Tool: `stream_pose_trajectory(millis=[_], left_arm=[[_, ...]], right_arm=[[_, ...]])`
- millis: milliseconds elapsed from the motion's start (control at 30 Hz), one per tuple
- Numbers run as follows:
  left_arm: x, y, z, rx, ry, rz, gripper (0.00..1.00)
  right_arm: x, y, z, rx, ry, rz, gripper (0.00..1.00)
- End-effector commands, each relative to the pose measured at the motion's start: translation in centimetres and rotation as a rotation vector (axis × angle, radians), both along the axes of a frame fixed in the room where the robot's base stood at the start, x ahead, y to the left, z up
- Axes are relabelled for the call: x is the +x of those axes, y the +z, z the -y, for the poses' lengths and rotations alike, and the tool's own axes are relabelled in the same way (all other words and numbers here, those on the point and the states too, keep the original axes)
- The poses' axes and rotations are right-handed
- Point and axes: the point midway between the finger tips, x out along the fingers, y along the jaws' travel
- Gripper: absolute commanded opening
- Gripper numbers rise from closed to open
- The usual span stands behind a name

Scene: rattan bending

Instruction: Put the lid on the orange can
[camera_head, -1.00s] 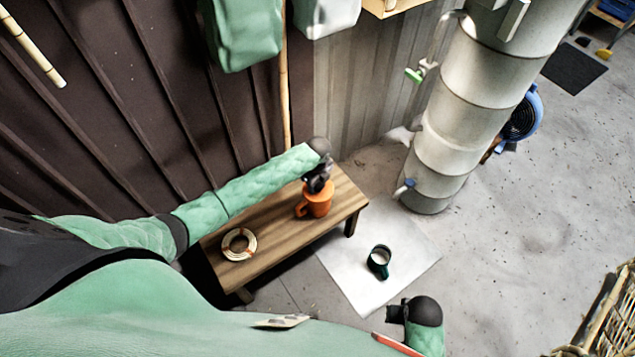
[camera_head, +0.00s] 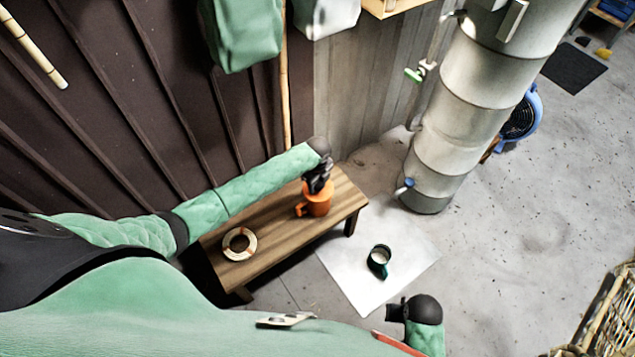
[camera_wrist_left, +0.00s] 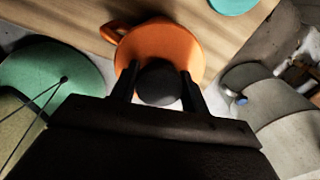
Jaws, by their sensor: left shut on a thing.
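An orange can (camera_head: 316,207) with a side handle stands upright on the wooden bench, near its right end. My left gripper (camera_head: 318,184) is directly above it, with its fingers pointing down. In the left wrist view, the fingers (camera_wrist_left: 156,88) are shut on the dark round knob (camera_wrist_left: 158,84) of an orange lid (camera_wrist_left: 160,47). The lid lies over the can's top, and the can's handle (camera_wrist_left: 117,29) shows beside it. I cannot tell whether the lid is fully seated. My right gripper (camera_head: 398,312) is at the lower right, away from the bench, and its jaws are unclear.
The wooden bench (camera_head: 270,250) carries a rattan ring (camera_head: 239,243) at its left end. A dark green mug (camera_head: 379,261) stands on a white sheet (camera_head: 350,285) on the floor. A tall metal cylinder (camera_head: 450,130) stands behind. A dark ribbed wall (camera_head: 130,130) borders the bench.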

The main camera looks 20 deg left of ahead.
Motion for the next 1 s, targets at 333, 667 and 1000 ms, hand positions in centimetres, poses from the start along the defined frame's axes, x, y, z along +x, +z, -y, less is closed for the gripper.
stream_pose_trajectory(millis=[333,667,1000], left_arm=[[0.0,-0.02,-0.01,0.0,0.0,0.0,0.19],[0.0,-0.19,-0.01,0.0,0.0,0.0,0.19],[0.0,-0.52,-0.01,0.0,0.0,0.0,0.19]], right_arm=[[0.03,0.01,0.01,0.0,0.0,0.0,0.0],[0.03,-0.07,0.01,0.0,0.0,0.0,0.0],[0.03,-0.22,0.01,0.0,0.0,0.0,0.0]])
